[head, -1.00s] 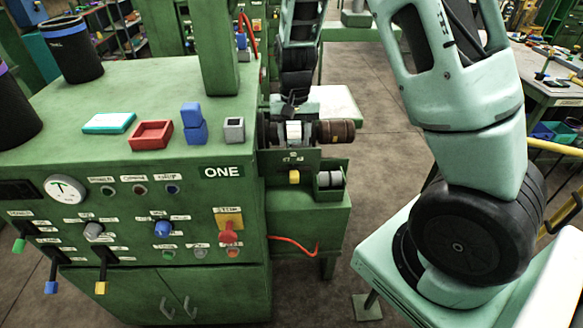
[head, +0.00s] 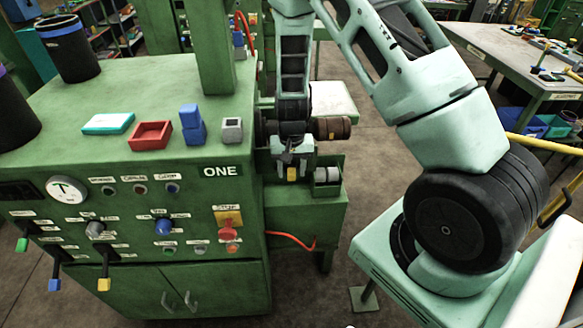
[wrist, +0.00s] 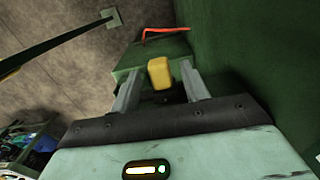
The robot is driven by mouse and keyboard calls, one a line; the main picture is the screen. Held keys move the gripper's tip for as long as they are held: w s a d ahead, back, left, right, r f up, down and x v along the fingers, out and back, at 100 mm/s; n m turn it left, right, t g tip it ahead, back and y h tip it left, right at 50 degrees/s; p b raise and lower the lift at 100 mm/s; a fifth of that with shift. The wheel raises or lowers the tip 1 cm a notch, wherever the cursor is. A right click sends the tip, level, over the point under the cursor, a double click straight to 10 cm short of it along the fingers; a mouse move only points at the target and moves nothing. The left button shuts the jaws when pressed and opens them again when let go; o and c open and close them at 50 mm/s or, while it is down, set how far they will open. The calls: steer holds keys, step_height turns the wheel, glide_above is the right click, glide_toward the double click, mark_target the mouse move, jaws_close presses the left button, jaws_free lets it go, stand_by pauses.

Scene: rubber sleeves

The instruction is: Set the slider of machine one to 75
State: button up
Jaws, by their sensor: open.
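Machine one (head: 130,230) is the green cabinet on the left in the head view, with a plate reading ONE (head: 221,171). The slider's yellow knob (wrist: 160,74) stands between my two fingers in the wrist view. It also shows as a small yellow patch in the head view (head: 292,174). My gripper (head: 291,163) is open at the machine's right side, with a finger on each side of the knob and gaps visible in the wrist view. My gripper hides the slider's label and scale, so its setting cannot be read.
A brown roller (head: 332,127) sits just above and right of my gripper. A small green bin with a grey sleeve (head: 327,175) is close on the right. A red cable (head: 290,238) hangs below.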

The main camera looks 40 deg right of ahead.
jaws_close()
steer(key=shift+w+a, duration=0.35)
steer(key=shift+a, duration=0.2)
steer(key=shift+w+a, duration=0.35)
steer(key=shift+a, duration=0.2)
jaws_free()
step_height(320, 180, up, 18)
steer(key=b, duration=0.3)
steer(key=shift+f, duration=0.25)
